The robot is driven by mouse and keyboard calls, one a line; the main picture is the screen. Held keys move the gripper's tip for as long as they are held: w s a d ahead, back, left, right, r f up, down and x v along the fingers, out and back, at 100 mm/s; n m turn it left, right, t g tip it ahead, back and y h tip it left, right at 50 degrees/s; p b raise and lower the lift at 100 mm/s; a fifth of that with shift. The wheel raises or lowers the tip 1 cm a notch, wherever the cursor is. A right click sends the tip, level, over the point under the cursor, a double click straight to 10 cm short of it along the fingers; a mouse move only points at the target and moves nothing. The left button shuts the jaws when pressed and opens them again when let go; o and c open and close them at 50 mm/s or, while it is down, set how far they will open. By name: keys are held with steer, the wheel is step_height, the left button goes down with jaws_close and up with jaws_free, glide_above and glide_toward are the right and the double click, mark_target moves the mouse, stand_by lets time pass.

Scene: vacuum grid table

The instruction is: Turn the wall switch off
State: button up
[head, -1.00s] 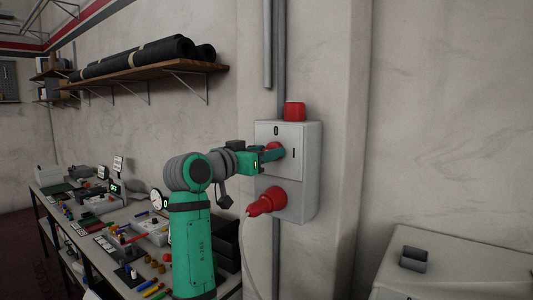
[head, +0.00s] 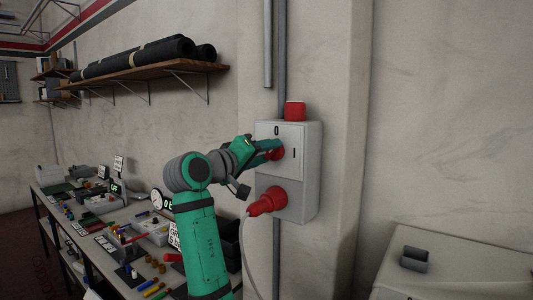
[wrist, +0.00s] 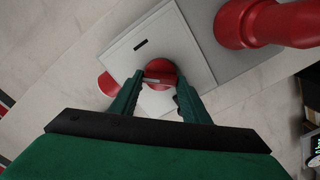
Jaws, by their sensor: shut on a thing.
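The wall switch is a grey box (head: 308,165) with a red rotary knob (head: 278,154) on its upper front, between a "0" mark above and an "I" mark at right. My gripper (head: 270,147) reaches the knob from the left and covers part of it. In the wrist view the green fingers of my gripper (wrist: 160,95) stand on either side of the red knob (wrist: 161,69) and are shut on its grip. Which mark the knob points to is hard to tell.
A red plug (head: 267,201) with a white cable sits in the box just below the knob. A red lamp (head: 295,111) tops the box. A cluttered workbench (head: 115,215) stands at left under a shelf (head: 150,74). A light cabinet (head: 470,265) is at lower right.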

steer(key=n, duration=0.4)
steer(key=shift+n, duration=0.3)
steer(key=shift+f+n, duration=0.15)
steer(key=shift+n, duration=1.65)
steer(key=o, duration=1)
steer(key=shift+o, duration=0.2)
steer(key=shift+a, duration=0.1)
steer(key=v, duration=1)
steer(key=shift+s+a, duration=0.15)
steer(key=shift+s, duration=0.15)
